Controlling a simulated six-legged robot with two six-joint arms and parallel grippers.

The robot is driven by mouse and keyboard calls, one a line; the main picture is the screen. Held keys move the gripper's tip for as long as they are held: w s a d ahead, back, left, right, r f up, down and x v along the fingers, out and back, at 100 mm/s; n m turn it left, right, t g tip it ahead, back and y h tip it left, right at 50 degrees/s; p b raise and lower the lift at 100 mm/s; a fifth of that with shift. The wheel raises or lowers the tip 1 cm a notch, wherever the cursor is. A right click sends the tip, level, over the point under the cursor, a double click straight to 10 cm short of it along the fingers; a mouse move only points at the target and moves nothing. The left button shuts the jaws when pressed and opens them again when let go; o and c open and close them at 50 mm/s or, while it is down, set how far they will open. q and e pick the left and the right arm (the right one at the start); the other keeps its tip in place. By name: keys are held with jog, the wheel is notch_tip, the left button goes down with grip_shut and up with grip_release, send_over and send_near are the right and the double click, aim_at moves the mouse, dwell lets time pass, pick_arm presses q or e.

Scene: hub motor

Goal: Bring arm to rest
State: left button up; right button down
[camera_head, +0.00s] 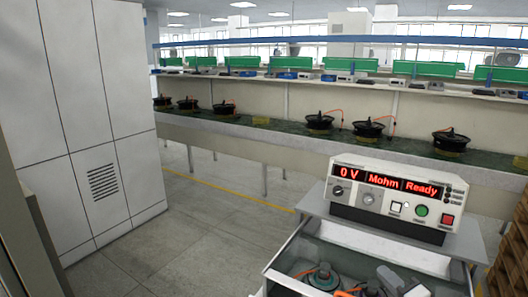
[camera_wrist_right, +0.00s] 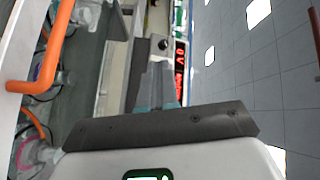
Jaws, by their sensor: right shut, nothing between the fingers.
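My right gripper (camera_head: 390,281) shows at the bottom of the head view, low over a grey-rimmed tray. In the right wrist view the fingers of this gripper (camera_wrist_right: 160,66) are together, with nothing between them. My left gripper is in neither view. The white tester (camera_head: 391,196) stands beyond the tray, its red display reading "0 V", "Mohm" and "Ready". Part of its display (camera_wrist_right: 180,62) shows sideways past the fingers in the wrist view.
The tray (camera_head: 392,257) holds hub motors (camera_head: 322,277) with orange cables, beside my right gripper. A white cabinet (camera_head: 85,110) stands left. A long bench (camera_head: 285,147) with several motors runs behind. Brown slatted stacks (camera_head: 510,250) stand right. Floor (camera_head: 185,215) between cabinet and tester is clear.

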jog(key=s+a+f+g, duration=0.2)
jog(key=a+f, duration=0.3)
jog(key=f, duration=0.3)
jog(key=s+a+f+g, duration=0.3)
jog(key=s+a+f, duration=0.1)
jog(key=f, duration=0.4)
jog(key=s+a+f+g, duration=0.3)
jog(key=a+f, duration=0.3)
jog(key=f, duration=0.2)
jog(key=shift+s+a, duration=0.15)
jog(key=shift+s, duration=0.45)
jog(key=s+a+f+n+g, duration=0.1)
jog(key=s+f+n+g, duration=0.3)
jog(key=s, duration=0.6)
jog(key=s+a+f+n+g+h, duration=0.1)
jog(key=s+f+n+g, duration=0.3)
jog(key=s, duration=0.6)
jog(key=shift+f+n+g+h, duration=0.3)
jog(key=shift+f+n, duration=0.2)
